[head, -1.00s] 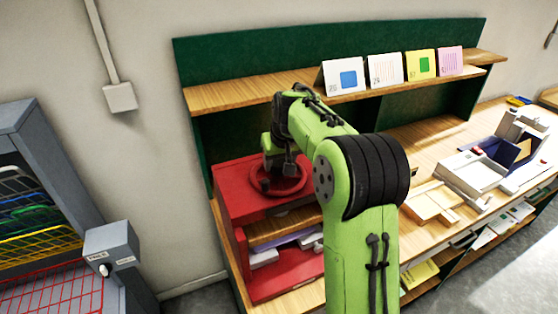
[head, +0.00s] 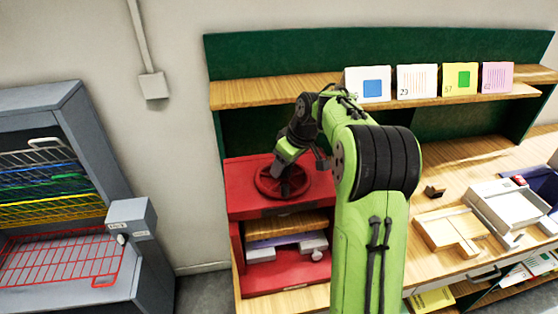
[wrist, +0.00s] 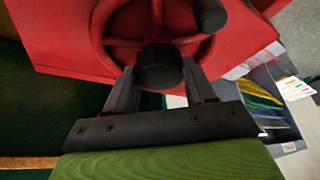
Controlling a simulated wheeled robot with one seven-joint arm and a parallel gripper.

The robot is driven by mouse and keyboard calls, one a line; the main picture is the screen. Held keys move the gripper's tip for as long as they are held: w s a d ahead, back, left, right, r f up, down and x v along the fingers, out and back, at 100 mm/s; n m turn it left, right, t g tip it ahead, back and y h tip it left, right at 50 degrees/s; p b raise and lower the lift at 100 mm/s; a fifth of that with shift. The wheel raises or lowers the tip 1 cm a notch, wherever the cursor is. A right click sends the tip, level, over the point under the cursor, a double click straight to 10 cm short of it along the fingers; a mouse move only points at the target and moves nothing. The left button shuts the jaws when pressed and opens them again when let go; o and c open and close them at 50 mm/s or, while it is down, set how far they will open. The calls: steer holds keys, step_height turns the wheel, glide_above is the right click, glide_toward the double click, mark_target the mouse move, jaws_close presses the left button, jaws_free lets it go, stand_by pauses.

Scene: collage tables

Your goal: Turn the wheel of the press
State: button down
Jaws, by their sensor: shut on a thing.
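The red press (head: 290,272) stands at the left end of the long table. Its red wheel (head: 262,188) lies flat on top, partly hidden by my wrist. In the wrist view the wheel (wrist: 105,25) shows its rim and spokes. My gripper (wrist: 160,80) reaches down to the wheel and is shut on a dark round knob (wrist: 158,66) standing up from it. A second dark post (wrist: 208,16) rises near the rim, outside my fingers. The head view also shows my gripper (head: 284,186) at the wheel.
A wooden shelf (head: 280,92) with several cards runs behind the press, against a green back panel (head: 300,56). Wooden and white trays (head: 447,232) lie on the table to the right. A grey rack (head: 45,105) with coloured wire shelves stands at the left.

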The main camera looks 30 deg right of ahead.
steer(key=shift+n+p, duration=0.35)
steer(key=shift+n, duration=0.35)
steer(key=shift+y, duration=0.3)
steer(key=shift+c, duration=1.9)
jaws_free()
steer(key=p+v, duration=0.3)
steer(key=v, duration=1.2)
steer(key=shift+r, duration=0.45)
steer(key=shift+d, duration=0.1)
